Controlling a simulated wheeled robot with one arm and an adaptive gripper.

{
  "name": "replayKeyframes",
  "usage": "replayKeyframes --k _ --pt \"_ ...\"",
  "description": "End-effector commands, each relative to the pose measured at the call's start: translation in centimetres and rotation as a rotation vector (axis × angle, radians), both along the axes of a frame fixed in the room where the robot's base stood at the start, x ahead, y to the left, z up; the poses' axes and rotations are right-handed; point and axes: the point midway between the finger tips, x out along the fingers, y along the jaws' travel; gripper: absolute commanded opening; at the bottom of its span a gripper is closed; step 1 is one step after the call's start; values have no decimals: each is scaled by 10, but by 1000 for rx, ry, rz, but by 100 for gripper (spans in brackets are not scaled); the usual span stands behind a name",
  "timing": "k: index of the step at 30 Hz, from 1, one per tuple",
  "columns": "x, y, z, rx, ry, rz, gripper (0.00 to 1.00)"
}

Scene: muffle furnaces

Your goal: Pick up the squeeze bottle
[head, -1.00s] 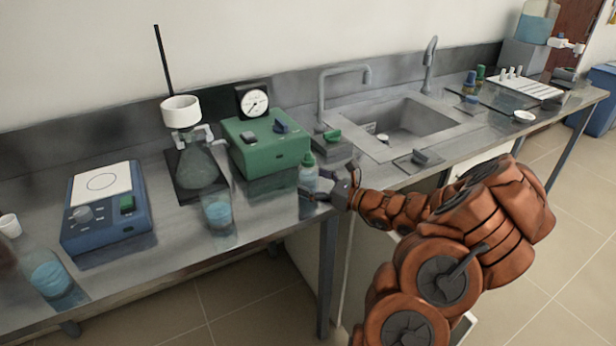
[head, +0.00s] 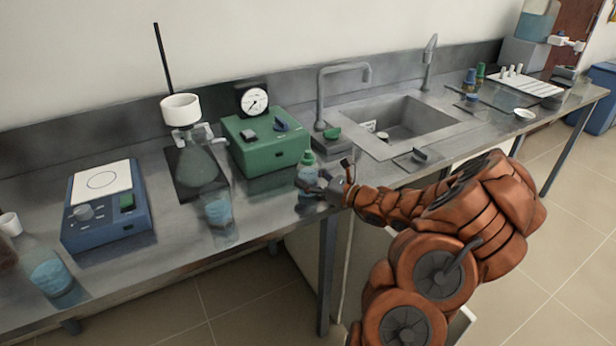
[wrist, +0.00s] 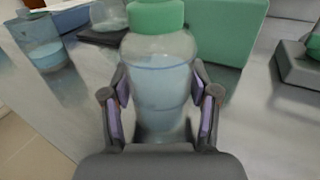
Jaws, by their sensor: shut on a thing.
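The squeeze bottle (head: 307,172) is clear with pale blue liquid and a green cap. It stands upright at the front of the steel bench, in front of the green box. In the wrist view the bottle (wrist: 158,80) fills the middle, between the two fingers. My gripper (head: 322,184) reaches it from the right and is shut on its body; in the wrist view the gripper (wrist: 160,108) has a finger pad against each side.
The green box (head: 262,150) with a gauge behind it stands just behind the bottle. A beaker of blue liquid (head: 217,212) and a flask (head: 195,168) stand to the left. A blue stirrer (head: 106,212) is further left. The sink (head: 400,125) is to the right.

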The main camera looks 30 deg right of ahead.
Motion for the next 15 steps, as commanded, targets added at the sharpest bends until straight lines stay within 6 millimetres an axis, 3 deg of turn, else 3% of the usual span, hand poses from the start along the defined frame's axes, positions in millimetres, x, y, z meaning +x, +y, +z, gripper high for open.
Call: replayKeyframes --k 2,9,15 --pt "0 0 0 0 0 0 26" --pt "0 0 0 0 0 0 1" --pt "0 0 0 0 0 0 0"
